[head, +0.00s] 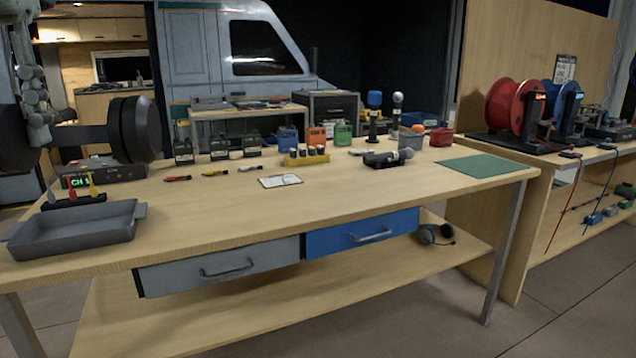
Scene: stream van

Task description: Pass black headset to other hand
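A large black headset (135,128) is close to the camera at the left edge of the head view. One thick round ear cup faces right. A second dark cup shows partly at the picture's edge, with a dark grey band between them. My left gripper (39,132) comes down from the top left, and its grey finger lies against the band. It appears shut on the headset, which is held up in front of the table's left part. My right gripper is not in view. Another small dark headset (436,234) lies on the lower shelf.
The wooden workbench (350,210) has a grey tray (75,231) at front left. A green mat (485,165) lies at right. The bench's front middle is clear. Cable reels (513,105) stand on the right-hand bench.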

